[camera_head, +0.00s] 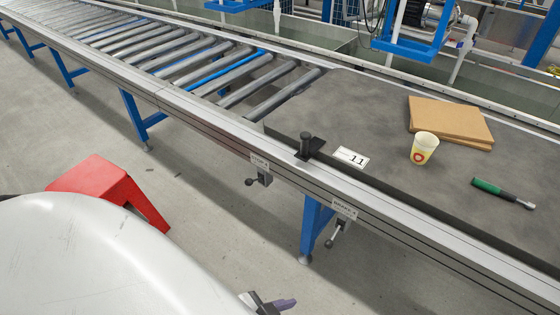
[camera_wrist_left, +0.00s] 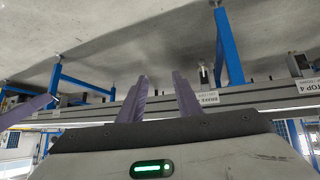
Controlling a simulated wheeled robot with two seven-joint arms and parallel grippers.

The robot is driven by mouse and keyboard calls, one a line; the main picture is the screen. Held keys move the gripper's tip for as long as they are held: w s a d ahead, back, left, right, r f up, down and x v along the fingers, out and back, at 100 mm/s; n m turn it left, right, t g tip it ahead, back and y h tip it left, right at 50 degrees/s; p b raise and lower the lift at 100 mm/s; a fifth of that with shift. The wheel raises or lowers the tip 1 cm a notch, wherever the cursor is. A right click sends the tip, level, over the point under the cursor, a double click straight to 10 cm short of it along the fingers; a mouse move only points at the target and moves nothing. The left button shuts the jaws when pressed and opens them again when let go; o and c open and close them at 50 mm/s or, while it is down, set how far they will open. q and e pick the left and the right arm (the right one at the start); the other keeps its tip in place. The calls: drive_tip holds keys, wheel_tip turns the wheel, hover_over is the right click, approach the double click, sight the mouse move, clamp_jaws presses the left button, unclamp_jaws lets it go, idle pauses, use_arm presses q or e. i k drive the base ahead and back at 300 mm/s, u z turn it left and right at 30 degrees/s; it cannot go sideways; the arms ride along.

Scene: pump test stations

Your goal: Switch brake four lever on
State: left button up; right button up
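The brake four lever (camera_head: 338,235) hangs below the BRAKE 4 label (camera_head: 344,209) on the conveyor's near side rail, its dark knob pointing down and left. In the left wrist view, which is upside down, the lever (camera_wrist_left: 204,75) is small beside its label (camera_wrist_left: 208,98). My left gripper (camera_wrist_left: 163,95) is open and empty, its two purple fingers apart, pointing toward the rail and clear of the lever. A purple and dark gripper part shows at the bottom edge of the head view. Another purple piece at the left wrist view's left edge may be my right gripper; its opening is hidden.
A similar lever (camera_head: 258,180) hangs left of brake four, by the STOP 4 label (camera_wrist_left: 303,87). A blue conveyor leg (camera_head: 313,228) stands beside the brake lever. A red step stool (camera_head: 105,188) is on the floor.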

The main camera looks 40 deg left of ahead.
sight(328, 244)
drive_tip(key=u, duration=1.25)
drive_tip(key=k, duration=0.65)
drive_tip(key=u, duration=0.75)
drive_tip(key=i, duration=0.9)
drive_tip(key=z, duration=0.8)
drive_tip(key=i, duration=0.55)
drive_tip(key=z, duration=0.6)
